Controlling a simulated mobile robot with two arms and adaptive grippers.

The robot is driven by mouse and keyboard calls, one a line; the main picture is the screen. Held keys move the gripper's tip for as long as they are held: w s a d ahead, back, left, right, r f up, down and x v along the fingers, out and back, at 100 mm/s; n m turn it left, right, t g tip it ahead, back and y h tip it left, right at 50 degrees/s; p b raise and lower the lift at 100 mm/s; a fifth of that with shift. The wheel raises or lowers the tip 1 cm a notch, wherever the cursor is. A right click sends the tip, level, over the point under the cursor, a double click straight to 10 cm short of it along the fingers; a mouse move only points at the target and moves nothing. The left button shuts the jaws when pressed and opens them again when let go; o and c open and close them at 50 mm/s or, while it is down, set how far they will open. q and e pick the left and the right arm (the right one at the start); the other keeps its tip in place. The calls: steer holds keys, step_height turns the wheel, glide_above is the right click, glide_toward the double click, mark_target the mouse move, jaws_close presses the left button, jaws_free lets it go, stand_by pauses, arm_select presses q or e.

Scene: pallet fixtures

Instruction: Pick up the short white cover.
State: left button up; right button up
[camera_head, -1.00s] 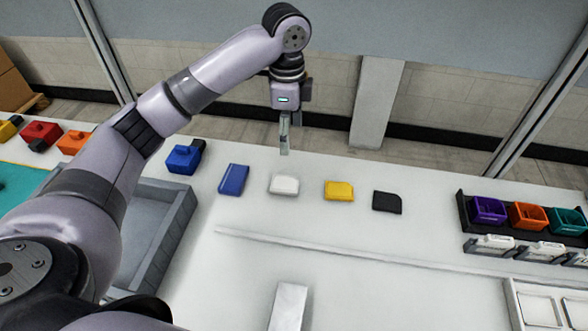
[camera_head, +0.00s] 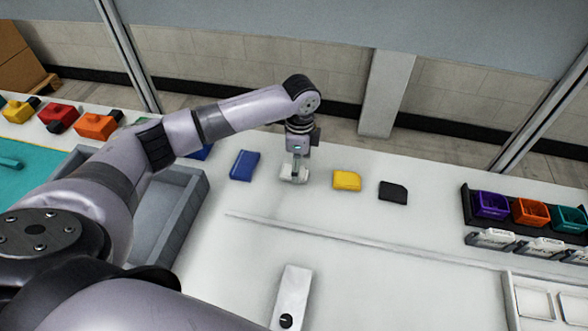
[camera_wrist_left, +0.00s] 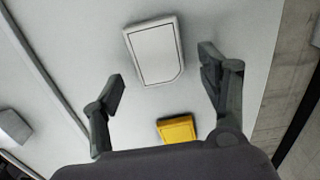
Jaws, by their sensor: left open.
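The short white cover (camera_head: 289,179) lies flat on the white table, between the blue cover and the yellow cover, partly hidden by my gripper in the head view. In the left wrist view the white cover (camera_wrist_left: 155,52) shows whole, a flat piece with one cut corner, ahead of and between the fingers. My left gripper (camera_head: 296,174) points down close over it. In the left wrist view the left gripper (camera_wrist_left: 162,88) is open, with gaps between both fingers and the cover. My right gripper is not in view.
A blue cover (camera_head: 244,165) lies left of it, and a yellow cover (camera_head: 347,180) and a black cover (camera_head: 393,192) lie right. A grey tray (camera_head: 190,215) stands left. A dark rack with purple, orange and teal bins (camera_head: 530,212) stands right.

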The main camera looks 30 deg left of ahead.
arm_select(q)
steer(key=shift+f, duration=0.95)
steer(key=c, duration=1)
steer(key=shift+r, duration=0.1)
steer(key=shift+c, duration=0.2)
